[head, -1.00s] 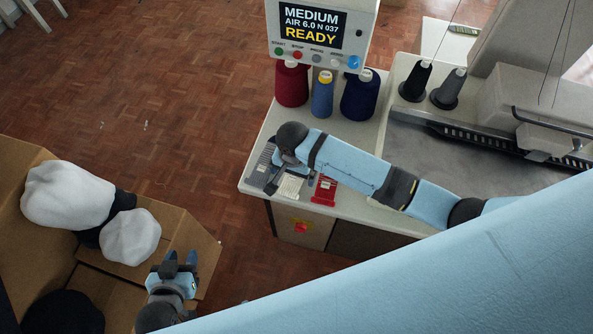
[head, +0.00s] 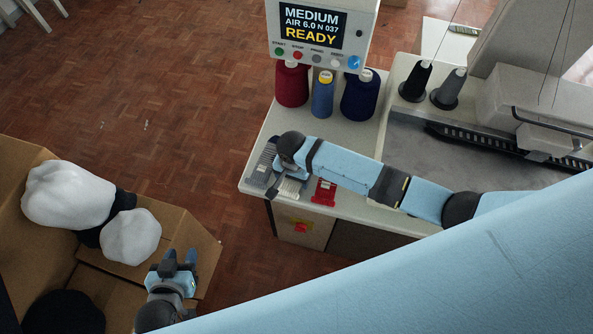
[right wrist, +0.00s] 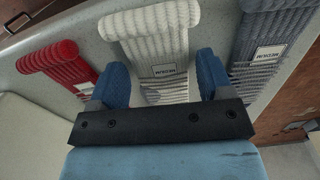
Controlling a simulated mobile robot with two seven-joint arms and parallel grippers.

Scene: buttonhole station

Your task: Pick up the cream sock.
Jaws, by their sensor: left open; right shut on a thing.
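The cream sock (right wrist: 150,38) is a ribbed knit with a pale label, lying on the table top between two other socks. In the head view, part of the cream sock (head: 289,189) shows below my right arm's end. My right gripper (right wrist: 161,72) has its blue fingers on either side of the cream sock, around its labelled part, and is shut on it. I cannot tell whether the sock is lifted at all. My left gripper (head: 180,259) is open and empty, beside the cardboard box, away from the socks.
A red sock (right wrist: 62,62) lies left of the cream one and a grey sock (right wrist: 268,42) right of it, close by. Thread cones (head: 322,95) stand behind under the display panel (head: 318,32). The cardboard box (head: 200,235) with white and black bundles stands left on the floor.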

